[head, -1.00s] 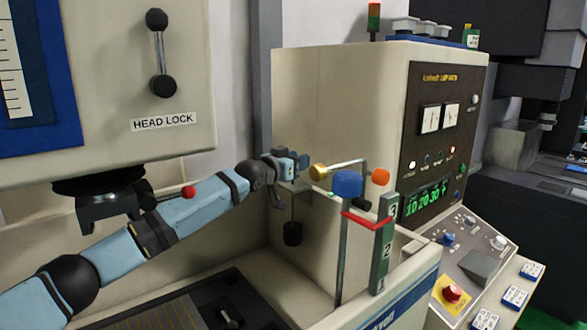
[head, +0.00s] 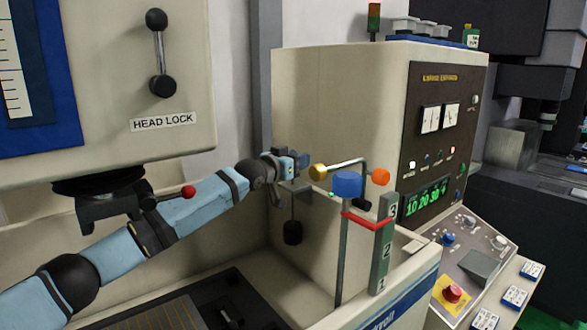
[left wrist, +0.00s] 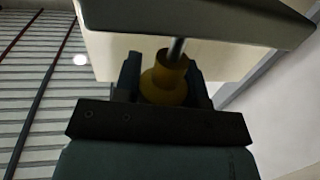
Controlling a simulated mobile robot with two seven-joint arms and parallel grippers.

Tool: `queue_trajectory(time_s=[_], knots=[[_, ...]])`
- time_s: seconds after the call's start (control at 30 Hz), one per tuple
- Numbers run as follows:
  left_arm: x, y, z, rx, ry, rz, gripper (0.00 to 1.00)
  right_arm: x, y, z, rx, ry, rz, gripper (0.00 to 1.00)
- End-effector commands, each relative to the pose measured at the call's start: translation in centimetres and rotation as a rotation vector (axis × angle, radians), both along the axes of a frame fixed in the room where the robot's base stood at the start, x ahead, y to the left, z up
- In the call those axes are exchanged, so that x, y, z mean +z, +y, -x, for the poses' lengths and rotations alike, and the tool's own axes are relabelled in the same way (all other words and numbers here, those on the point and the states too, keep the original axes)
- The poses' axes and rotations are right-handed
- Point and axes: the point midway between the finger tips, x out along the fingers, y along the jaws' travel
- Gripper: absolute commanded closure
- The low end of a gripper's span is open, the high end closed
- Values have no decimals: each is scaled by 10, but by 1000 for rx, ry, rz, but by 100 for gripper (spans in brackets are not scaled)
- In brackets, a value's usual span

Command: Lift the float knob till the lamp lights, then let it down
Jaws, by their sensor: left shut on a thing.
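My left gripper (head: 304,161) is at the machine cabinet's left side, above a small bracket (head: 296,187). A black float (head: 292,232) hangs on a thin rod below that bracket. In the left wrist view my left gripper (left wrist: 167,82) is shut on a yellow knob (left wrist: 164,84) with a metal rod running up from it; I take this as the float knob. My right gripper is not in view.
A head-lock lever (head: 161,85) is upper left.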

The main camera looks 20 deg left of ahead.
Motion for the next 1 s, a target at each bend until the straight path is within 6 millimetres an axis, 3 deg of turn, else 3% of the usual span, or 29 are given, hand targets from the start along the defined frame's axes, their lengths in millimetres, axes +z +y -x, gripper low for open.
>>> queue_trajectory(time_s=[1.0], knots=[[-24,0,0,0,0,1,76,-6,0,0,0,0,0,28]])
